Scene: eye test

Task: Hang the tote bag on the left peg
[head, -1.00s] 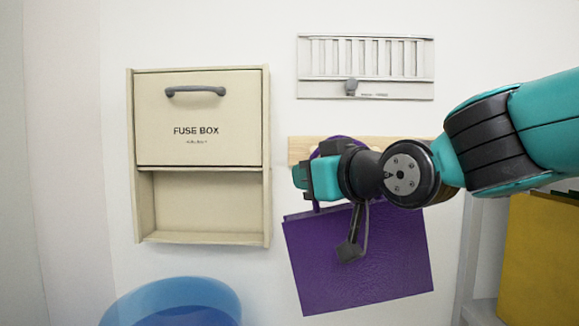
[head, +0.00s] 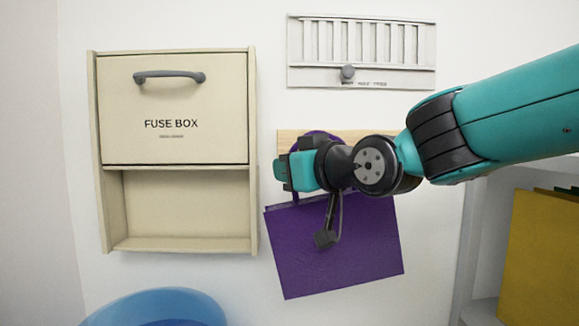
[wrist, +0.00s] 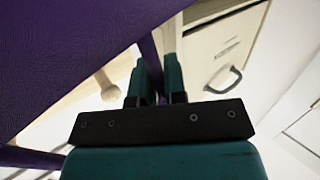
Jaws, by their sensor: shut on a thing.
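The purple tote bag (head: 345,255) hangs tilted below my gripper (head: 300,170) in the head view, in front of the wall. My gripper is shut on the bag's purple strap, which runs up behind it in a loop. The wrist view shows the strap at the fingers (wrist: 157,80) and the bag's body (wrist: 60,55) filling the left side. A wooden peg (wrist: 104,84) sticks out to the left of the fingers, apart from them. The wooden rail (head: 287,138) is mostly hidden by my arm in the head view, so I cannot tell which peg this is.
A beige fuse box (head: 172,110) with a grey handle and an open lower shelf is on the wall to the left. A white vent (head: 362,50) is above the rail. A blue round container (head: 160,308) is at lower left. Yellow folders (head: 540,260) stand in a shelf at right.

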